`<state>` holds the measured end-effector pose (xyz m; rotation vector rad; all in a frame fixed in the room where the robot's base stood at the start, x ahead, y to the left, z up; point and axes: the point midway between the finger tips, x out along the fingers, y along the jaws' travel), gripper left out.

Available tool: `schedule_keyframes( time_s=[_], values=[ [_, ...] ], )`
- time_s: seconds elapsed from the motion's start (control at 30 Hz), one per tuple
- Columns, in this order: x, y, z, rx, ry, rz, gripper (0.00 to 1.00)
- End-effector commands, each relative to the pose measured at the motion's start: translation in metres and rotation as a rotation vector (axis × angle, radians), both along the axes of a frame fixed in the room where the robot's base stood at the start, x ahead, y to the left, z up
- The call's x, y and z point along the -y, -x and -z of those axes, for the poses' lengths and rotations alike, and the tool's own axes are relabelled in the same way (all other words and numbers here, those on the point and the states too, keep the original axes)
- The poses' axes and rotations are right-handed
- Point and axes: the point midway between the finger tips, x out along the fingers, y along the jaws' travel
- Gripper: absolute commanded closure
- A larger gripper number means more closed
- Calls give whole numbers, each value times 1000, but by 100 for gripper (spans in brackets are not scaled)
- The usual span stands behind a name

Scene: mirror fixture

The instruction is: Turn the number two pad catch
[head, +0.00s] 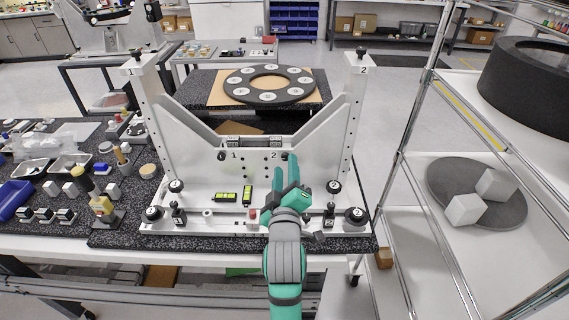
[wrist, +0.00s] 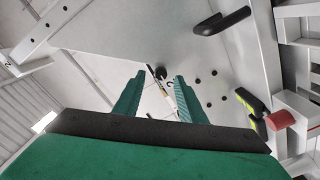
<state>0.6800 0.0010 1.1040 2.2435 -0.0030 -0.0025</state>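The white mirror fixture (head: 190,192) stands upright on the bench. Its centre plate carries a "1" and a "2" mark (head: 273,156), each with a small dark catch beside it. The number two catch (head: 284,157) is right of its mark, close to my gripper's upper fingertip. My green gripper (head: 294,174) is in front of the plate's right half. In the wrist view my gripper (wrist: 158,78) is open, its fingers apart. A black lever (wrist: 222,21) shows above right.
Two yellow-green levels (head: 236,195) lie on the fixture base, left of my arm. Black knobs (head: 355,216) and small clamps stand along the base. A dark ring with white pads (head: 270,87) is behind. A metal rack (head: 430,90) stands at right.

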Motion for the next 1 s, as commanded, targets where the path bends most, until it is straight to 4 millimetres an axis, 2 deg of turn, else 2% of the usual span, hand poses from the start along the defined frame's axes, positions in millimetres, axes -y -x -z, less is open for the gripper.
schedule_keyframes(
  time_s=[0.2, 0.57, 0.73, 1.0],
  values=[
    [-3, -22, 0, 0, -1, -5, 63],
    [-3, -26, 0, 0, -1, -5, 63],
    [-3, -26, 0, 0, -1, -5, 100],
    [-3, -26, 0, 0, -14, -5, 100]
  ],
)
